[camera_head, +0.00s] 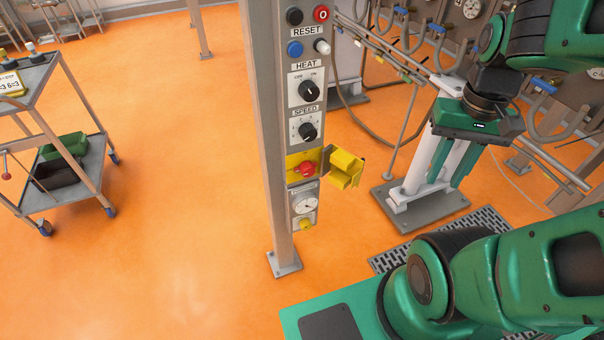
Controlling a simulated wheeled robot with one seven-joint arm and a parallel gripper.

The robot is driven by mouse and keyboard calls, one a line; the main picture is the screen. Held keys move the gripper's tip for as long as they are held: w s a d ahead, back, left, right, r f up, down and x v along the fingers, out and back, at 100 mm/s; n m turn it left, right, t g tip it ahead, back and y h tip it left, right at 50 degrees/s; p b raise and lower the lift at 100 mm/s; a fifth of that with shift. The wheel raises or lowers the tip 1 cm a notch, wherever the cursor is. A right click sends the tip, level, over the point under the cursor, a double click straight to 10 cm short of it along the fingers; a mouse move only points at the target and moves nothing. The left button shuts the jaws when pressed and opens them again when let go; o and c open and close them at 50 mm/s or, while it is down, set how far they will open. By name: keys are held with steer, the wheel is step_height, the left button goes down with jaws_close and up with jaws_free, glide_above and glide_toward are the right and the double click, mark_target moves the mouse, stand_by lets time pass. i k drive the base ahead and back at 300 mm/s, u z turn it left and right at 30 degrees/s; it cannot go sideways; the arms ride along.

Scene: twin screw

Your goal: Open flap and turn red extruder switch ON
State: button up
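The yellow flap (346,168) stands swung open, out to the right side of the grey control column. The red extruder switch (306,169) is uncovered on its yellow plate, left of the flap. Its ON or OFF position is too small to read. My gripper (455,180) hangs to the right of the flap, clearly apart from it, with its fingers pointing down. The two green fingers look spread, with nothing seen between them.
The control column (262,120) also carries the SPEED knob (308,131), HEAT knob (309,90), several buttons and a gauge (305,205). Pipes and a white post (425,165) stand behind my gripper. A cart (85,185) is at left. Orange floor between is clear.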

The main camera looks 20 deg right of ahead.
mark_target(307, 169)
steer(key=z, duration=0.8)
steer(key=k, duration=1.85)
steer(key=u, duration=0.9)
steer(key=i, duration=1)
steer(key=z, duration=0.05)
